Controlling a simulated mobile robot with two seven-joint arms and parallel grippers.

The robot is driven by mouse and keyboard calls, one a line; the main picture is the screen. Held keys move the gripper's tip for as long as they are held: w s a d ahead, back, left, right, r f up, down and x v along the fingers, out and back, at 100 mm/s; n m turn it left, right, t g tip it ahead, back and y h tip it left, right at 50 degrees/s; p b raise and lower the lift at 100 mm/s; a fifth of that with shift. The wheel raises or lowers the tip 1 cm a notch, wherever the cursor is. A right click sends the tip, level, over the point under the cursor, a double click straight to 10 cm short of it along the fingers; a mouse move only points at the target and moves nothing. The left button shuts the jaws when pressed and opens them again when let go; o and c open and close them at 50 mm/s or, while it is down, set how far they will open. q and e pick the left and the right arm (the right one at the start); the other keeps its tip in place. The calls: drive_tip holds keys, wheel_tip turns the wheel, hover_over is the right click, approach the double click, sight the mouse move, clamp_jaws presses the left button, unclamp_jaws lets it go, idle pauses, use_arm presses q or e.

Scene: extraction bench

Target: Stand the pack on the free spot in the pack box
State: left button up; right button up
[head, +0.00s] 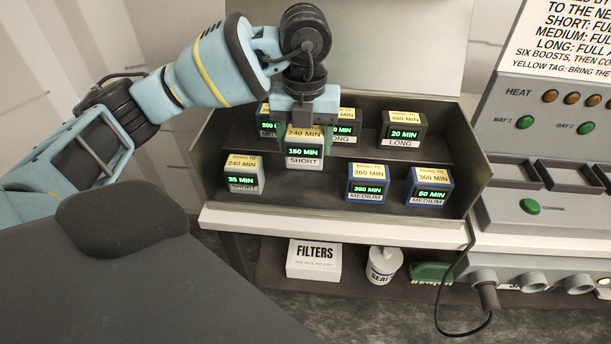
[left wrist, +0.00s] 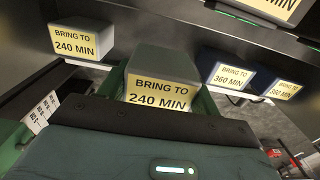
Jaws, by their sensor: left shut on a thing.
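My left gripper (head: 304,128) comes down from above and is shut on a white SHORT pack (head: 304,152). The pack's display reads 160 MIN and its yellow tag says 240 MIN. The pack is upright, and it also shows between the green fingers in the left wrist view (left wrist: 165,75). It is over the dark pack box (head: 455,160), above a gap in the front row (head: 303,190). The gap lies between a white SHORT pack (head: 243,175) and a blue MEDIUM pack (head: 367,185). The held pack looks raised above its neighbours. My right gripper is out of view.
Another MEDIUM pack (head: 430,188) stands at the front right. In the back row are a LONG pack (head: 403,132) and others partly hidden by my gripper. A filters box (head: 314,260) and a white tub (head: 383,265) sit below. The heating panel (head: 550,125) is at right.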

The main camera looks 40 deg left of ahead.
sight(305, 131)
use_arm(q)
drive_tip(key=shift+f, duration=3.95)
drive_tip(key=shift+f, duration=0.1)
drive_tip(key=o, duration=1.3)
drive_tip(key=shift+f, duration=0.1)
wheel_tip(305, 131, up, 12)
drive_tip(key=shift+r, duration=0.2)
